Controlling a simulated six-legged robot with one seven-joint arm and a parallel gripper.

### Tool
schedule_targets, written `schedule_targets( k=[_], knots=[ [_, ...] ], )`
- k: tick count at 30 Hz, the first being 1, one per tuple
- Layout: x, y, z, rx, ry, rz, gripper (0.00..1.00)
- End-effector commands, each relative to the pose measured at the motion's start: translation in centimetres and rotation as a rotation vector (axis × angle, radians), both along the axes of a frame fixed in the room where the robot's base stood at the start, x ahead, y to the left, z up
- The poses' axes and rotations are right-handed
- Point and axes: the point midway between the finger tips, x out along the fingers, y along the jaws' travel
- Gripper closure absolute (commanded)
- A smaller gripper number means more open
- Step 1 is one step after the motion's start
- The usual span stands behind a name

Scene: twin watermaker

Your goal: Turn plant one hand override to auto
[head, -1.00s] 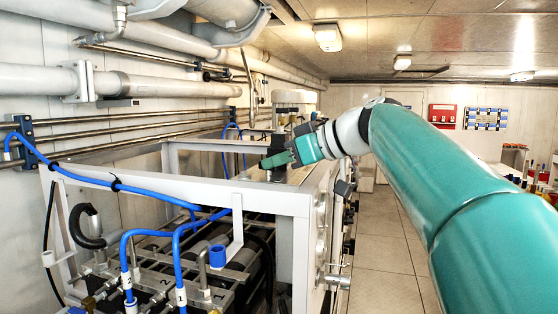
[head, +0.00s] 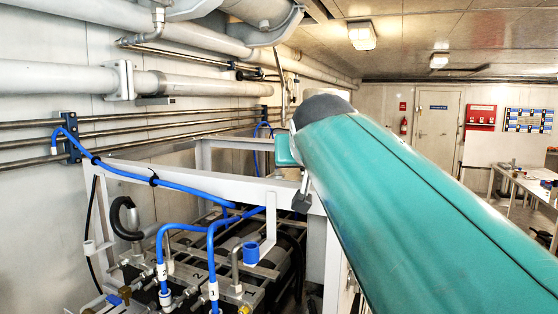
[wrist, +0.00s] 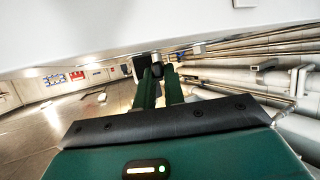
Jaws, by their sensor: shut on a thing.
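In the wrist view my gripper (wrist: 159,78) reaches forward with two green fingers. Their tips are closed about a small dark knob-like piece (wrist: 157,69) beside a white surface (wrist: 200,22). I take this piece for the hand override, but no label or pointer mark is readable, so its setting cannot be told. In the head view my teal arm covers the gripper and the knob. The white frame of the plant (head: 190,179) stands left of and partly behind my arm.
Blue hoses (head: 165,240) and fittings fill the plant frame. Pipes (head: 60,80) run along the left wall. A dark box (wrist: 142,66) is close to the fingertips in the wrist view. A table (head: 525,183) stands at the far right.

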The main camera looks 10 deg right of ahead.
Motion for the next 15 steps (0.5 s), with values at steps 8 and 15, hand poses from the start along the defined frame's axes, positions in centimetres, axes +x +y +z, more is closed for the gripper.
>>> schedule_targets(
  k=[8,15],
  knots=[
    [0.19,0.51,-0.12,-0.001,0.005,-0.226,1.00],
    [0.33,0.82,-0.15,0.002,0.005,-0.372,1.00]
  ],
)
